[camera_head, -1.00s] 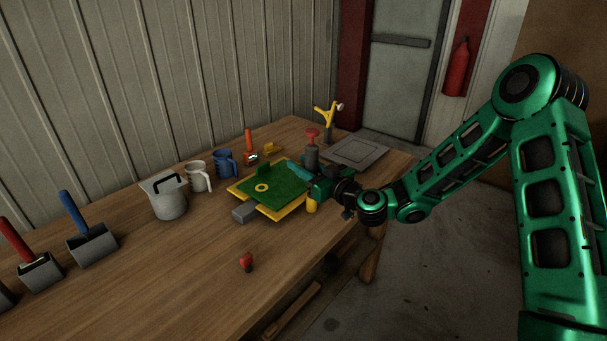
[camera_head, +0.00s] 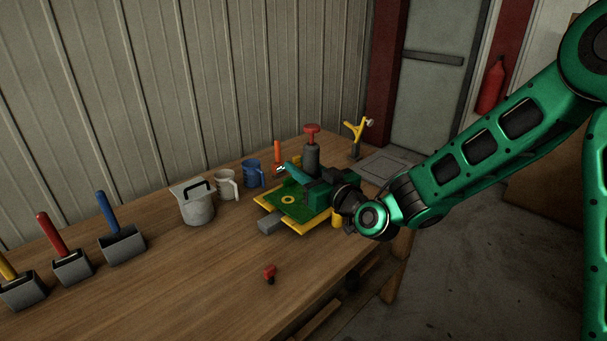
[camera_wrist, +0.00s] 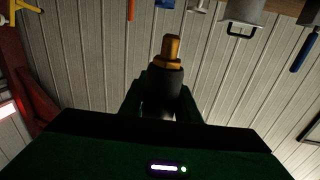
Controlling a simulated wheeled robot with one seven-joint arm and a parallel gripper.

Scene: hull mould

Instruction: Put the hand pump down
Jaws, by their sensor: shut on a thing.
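The hand pump (camera_head: 312,158) is a dark grey cylinder with a red handle on top. It stands out above my gripper (camera_head: 318,188) at the far side of the green board. My gripper is shut on it. In the wrist view, its dark body (camera_wrist: 160,90) with an orange tip sits between the fingers. The gripper and wrist hide its lower part in the head view, so I cannot tell whether it touches anything below.
A green board with a yellow edge (camera_head: 300,232) lies beneath my gripper. A grey pitcher (camera_head: 197,206), white mug (camera_head: 226,185) and blue mug (camera_head: 252,174) stand left. A red-topped piece (camera_head: 269,273) is near the front. A grey plate (camera_head: 388,168) lies right.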

